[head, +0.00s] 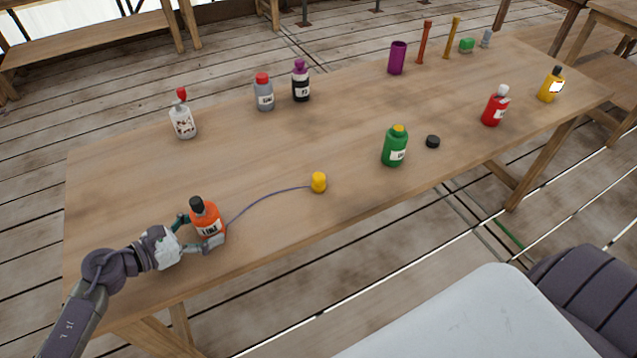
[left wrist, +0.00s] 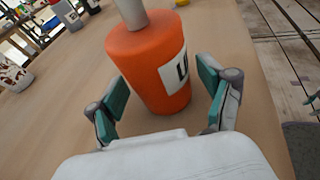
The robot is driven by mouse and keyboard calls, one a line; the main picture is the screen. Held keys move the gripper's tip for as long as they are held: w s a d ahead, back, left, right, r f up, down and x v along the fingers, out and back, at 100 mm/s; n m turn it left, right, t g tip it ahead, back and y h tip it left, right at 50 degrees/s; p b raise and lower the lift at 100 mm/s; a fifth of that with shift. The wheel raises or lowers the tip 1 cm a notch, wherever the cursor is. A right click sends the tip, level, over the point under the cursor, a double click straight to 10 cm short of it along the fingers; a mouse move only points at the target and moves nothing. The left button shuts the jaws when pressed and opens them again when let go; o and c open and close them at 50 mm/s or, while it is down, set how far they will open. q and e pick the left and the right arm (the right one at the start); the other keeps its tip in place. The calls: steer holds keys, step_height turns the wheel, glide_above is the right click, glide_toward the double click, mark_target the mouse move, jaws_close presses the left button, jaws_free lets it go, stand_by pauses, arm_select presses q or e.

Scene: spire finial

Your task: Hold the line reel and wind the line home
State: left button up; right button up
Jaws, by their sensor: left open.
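The line reel looks like an orange bottle-shaped body (head: 206,219) with a dark top and a white label, upright near the left front of the table. A thin purple line (head: 262,198) runs from it to a yellow cap-like piece (head: 319,182) lying on the table to its right. My left gripper (head: 198,234) is open, with its fingers on either side of the orange reel. In the left wrist view the orange reel (left wrist: 152,65) stands between the two green-padded fingers (left wrist: 163,97), with a gap visible at the left finger. My right gripper is not in view.
A green bottle (head: 395,147) and a black cap (head: 433,141) are right of the yellow piece. White (head: 183,121), grey (head: 264,93) and black (head: 300,82) bottles stand behind. A red bottle (head: 493,108) is farther right. The table middle (head: 290,140) is clear.

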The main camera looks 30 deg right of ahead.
arm_select(q)
steer(key=c, duration=0.8)
stand_by(1.0)
